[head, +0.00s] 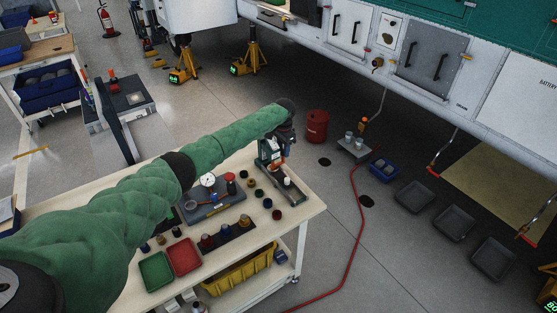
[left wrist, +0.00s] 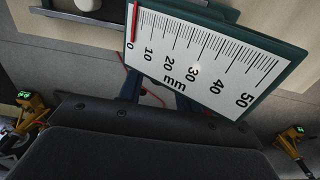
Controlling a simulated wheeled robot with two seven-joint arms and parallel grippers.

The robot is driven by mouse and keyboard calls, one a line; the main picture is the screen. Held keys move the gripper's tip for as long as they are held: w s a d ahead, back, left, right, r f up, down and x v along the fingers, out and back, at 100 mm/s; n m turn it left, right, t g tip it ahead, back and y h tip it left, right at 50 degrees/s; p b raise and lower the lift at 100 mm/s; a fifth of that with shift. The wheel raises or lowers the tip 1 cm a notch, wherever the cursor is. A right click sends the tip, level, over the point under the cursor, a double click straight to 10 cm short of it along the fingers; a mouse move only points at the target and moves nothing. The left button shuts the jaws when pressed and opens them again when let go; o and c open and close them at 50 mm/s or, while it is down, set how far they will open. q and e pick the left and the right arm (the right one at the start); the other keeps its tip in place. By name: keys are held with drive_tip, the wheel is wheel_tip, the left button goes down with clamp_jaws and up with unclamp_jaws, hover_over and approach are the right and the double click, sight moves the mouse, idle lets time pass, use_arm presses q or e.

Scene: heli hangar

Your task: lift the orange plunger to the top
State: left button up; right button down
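My left arm in its green sleeve reaches across the head view to a small dark green test stand at the far right corner of the workbench. My left gripper (head: 286,133) is at the upper part of this stand (head: 265,152); its fingers are too small and covered to read. A small orange-red part (head: 277,164), perhaps the plunger, shows low on the stand, just below the gripper. In the left wrist view a white millimetre scale (left wrist: 200,62) runs from 0 to 50, with a red pointer (left wrist: 134,22) at 0.
The workbench (head: 308,207) holds a dial gauge (head: 208,181), a red tray (head: 185,257), a green tray (head: 156,271) and several small caps near the stand. A red drum (head: 317,126) stands on the floor behind. A red hose (head: 352,240) crosses the floor at right.

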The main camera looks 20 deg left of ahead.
use_arm(q)
drive_tip(key=c, duration=0.7)
clamp_jaws()
drive_tip(key=shift+r, duration=0.2)
drive_tip(key=shift+r+p, duration=1.7)
drive_tip(key=shift+r, duration=0.3)
drive_tip(key=o, duration=0.7)
unclamp_jaws()
drive_tip(key=shift+r, duration=0.1)
wheel_tip(320, 180, up, 5)
drive_tip(key=p, duration=0.3)
drive_tip(key=shift+p, duration=0.35)
